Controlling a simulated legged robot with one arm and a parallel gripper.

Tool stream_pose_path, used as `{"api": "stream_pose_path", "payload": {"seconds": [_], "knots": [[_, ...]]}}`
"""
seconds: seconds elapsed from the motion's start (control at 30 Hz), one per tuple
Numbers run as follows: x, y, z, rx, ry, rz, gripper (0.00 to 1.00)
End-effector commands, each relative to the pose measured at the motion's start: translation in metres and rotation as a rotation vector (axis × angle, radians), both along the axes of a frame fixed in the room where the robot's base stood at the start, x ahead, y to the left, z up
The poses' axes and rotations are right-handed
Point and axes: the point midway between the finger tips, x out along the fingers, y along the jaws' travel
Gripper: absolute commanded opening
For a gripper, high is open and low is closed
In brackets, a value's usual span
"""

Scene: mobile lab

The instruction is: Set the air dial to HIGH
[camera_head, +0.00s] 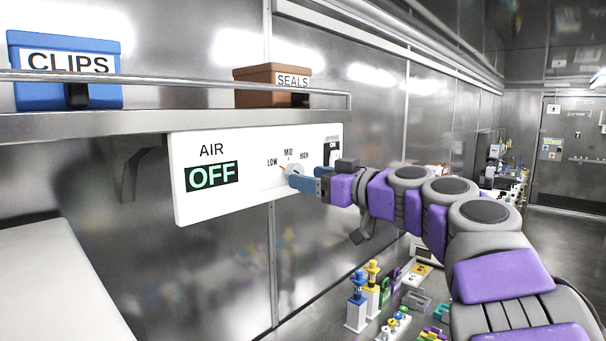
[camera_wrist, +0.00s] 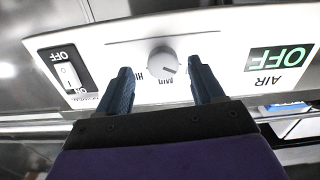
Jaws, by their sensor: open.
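The white AIR panel (camera_head: 240,187) hangs under the shelf. Its display (camera_head: 212,175) reads OFF. The round grey dial (camera_head: 295,169) has LOW, MID and HIGH printed above it; it also shows in the wrist view (camera_wrist: 163,59), which is upside down. Its pointer seems to face the LOW side, but it is small. My gripper (camera_head: 299,180) is open in front of the dial. In the wrist view its blue fingers (camera_wrist: 159,66) stand on either side of the dial, with gaps visible. One finger hides the LOW label there. Contact cannot be told.
A rocker switch (camera_wrist: 67,74) marked ON sits beside the dial on the panel. A railed shelf (camera_head: 150,124) above holds a blue CLIPS box (camera_head: 65,93) and a brown SEALS box (camera_head: 262,97). Several small coloured parts lie below my arm. A white surface (camera_head: 50,285) is at lower left.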

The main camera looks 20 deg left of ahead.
Motion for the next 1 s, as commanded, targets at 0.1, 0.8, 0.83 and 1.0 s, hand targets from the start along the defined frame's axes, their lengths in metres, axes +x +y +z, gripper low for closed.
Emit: {"api": "stream_pose_path", "payload": {"seconds": [0.1, 0.8, 0.83, 1.0], "knots": [[0.007, 0.015, 0.0, -0.003, 0.001, 0.002, 0.67], [0.011, 0.028, -0.001, -0.001, 0.001, 0.001, 0.48], [0.011, 0.028, -0.001, -0.001, 0.001, 0.001, 0.45], [0.011, 0.028, -0.001, -0.001, 0.001, 0.001, 0.29]]}}
